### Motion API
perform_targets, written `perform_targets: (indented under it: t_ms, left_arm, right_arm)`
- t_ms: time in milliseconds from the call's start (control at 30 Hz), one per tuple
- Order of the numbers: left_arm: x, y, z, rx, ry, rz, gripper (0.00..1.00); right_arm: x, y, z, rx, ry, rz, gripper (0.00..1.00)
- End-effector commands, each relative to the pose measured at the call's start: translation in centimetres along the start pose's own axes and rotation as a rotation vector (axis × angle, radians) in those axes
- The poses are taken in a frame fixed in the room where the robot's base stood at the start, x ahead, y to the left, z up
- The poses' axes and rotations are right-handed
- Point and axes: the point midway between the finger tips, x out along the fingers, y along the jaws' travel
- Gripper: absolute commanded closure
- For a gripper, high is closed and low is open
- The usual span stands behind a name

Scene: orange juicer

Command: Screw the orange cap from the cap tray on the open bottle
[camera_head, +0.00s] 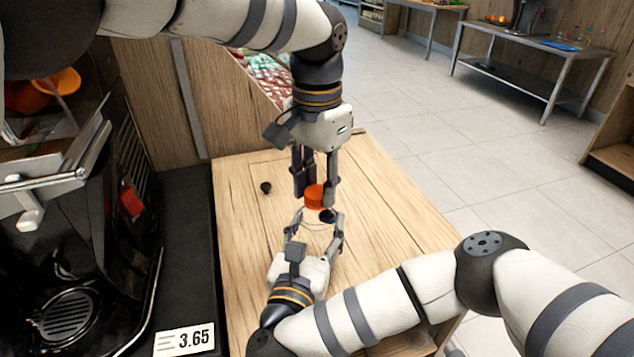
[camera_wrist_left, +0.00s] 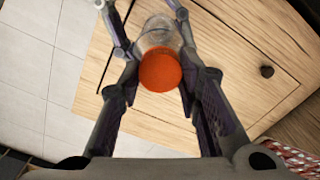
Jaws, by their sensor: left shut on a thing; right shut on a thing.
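The orange cap (camera_head: 315,197) is between the fingers of my left gripper (camera_head: 317,190), which points down over the wooden counter. In the left wrist view the orange cap (camera_wrist_left: 160,70) covers the top of a clear bottle (camera_wrist_left: 160,32); whether it is threaded on cannot be told. My left gripper (camera_wrist_left: 160,82) is shut on the cap, a finger on each side. My right gripper (camera_head: 314,226) is below it and shut on the clear bottle (camera_head: 314,224), which is hard to see in the head view. The cap tray is not recognisable in view.
A dark knob (camera_head: 266,187) is on the wooden counter (camera_head: 240,230). Bare wood lies around the grippers. Metal tables (camera_head: 540,60) stand far back.

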Motion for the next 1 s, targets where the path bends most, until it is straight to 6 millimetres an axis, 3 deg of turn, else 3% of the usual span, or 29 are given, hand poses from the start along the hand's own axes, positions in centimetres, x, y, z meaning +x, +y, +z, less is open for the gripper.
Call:
perform_targets:
  t_ms: [300, 500, 567, 700, 733, 800, 1000]
  left_arm:
    - [0.15, 0.00, 0.04, 1.203, 0.000, 0.003, 1.00]
    - [0.15, -0.01, 0.02, 1.796, 0.000, 0.001, 1.00]
    - [0.16, -0.01, 0.03, 1.880, -0.001, 0.002, 1.00]
    - [0.15, -0.02, 0.02, 1.870, -0.001, 0.001, 1.00]
    - [0.15, -0.02, 0.02, 1.870, -0.001, 0.001, 0.62]
    - [0.15, -0.02, 0.02, 1.869, -0.001, 0.001, 0.49]
    - [0.14, -0.02, 0.01, 1.868, -0.001, 0.001, 0.49]
  right_arm:
    - [0.02, -0.04, -0.02, -0.001, 0.000, -0.001, 1.00]
    - [0.02, -0.04, -0.02, 0.000, 0.000, -0.001, 1.00]
    - [0.02, -0.03, -0.01, 0.000, 0.000, -0.001, 1.00]
    - [0.01, -0.03, -0.01, 0.000, 0.000, -0.001, 1.00]
    - [0.01, -0.03, -0.01, 0.000, 0.000, -0.001, 1.00]
    - [0.01, -0.03, -0.01, 0.000, 0.000, -0.001, 1.00]
    - [0.01, -0.02, -0.01, 0.000, 0.000, -0.001, 1.00]
